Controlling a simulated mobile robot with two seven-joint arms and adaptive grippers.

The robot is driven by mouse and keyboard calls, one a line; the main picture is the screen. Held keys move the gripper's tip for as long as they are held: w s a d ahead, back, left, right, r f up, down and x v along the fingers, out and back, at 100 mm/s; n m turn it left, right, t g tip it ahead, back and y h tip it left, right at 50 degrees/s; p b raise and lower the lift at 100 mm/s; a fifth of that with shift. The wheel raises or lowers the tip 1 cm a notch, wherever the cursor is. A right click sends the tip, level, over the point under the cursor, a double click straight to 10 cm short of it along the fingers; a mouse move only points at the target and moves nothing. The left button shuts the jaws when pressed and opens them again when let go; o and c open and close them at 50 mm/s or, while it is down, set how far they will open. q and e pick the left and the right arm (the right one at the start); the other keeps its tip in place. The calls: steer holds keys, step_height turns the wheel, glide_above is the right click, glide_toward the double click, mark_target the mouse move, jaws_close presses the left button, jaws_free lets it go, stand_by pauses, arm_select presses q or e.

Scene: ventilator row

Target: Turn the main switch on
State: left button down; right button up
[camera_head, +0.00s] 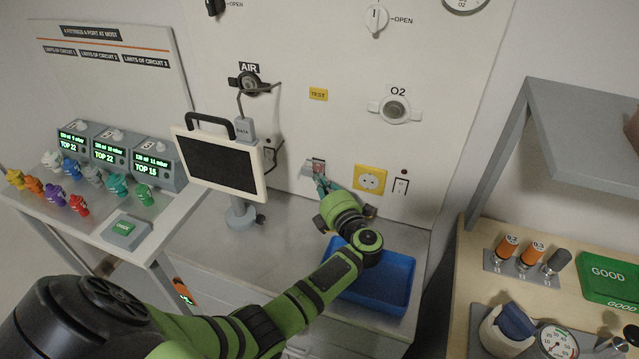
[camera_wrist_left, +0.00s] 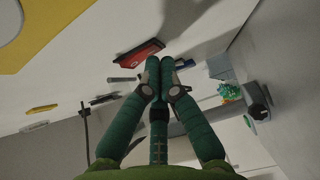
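A small grey and red fitting (camera_head: 312,168) sits on the white wall panel, left of the yellow socket. In the left wrist view a red and black plate (camera_wrist_left: 139,54) stands out from the wall just beyond the fingers. A white rocker switch (camera_head: 400,186) with a red lamp above it is right of the socket. No label shows which one is the main switch. My left gripper (camera_head: 322,186) is just below the grey and red fitting; its green fingers (camera_wrist_left: 160,64) are together with nothing visible between them. Contact with the fitting cannot be told. My right gripper is out of view.
A monitor with a dark screen (camera_head: 218,163) stands left of my gripper. The yellow socket (camera_head: 370,179) is close on the right. A blue tray (camera_head: 384,284) lies below my forearm. A shelf unit (camera_head: 577,150) stands at the right.

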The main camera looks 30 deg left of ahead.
arm_select(q)
steer(key=v, duration=1.1)
steer(key=shift+d, duration=0.3)
steer(key=shift+s+a, duration=0.1)
steer(key=shift+s, duration=0.05)
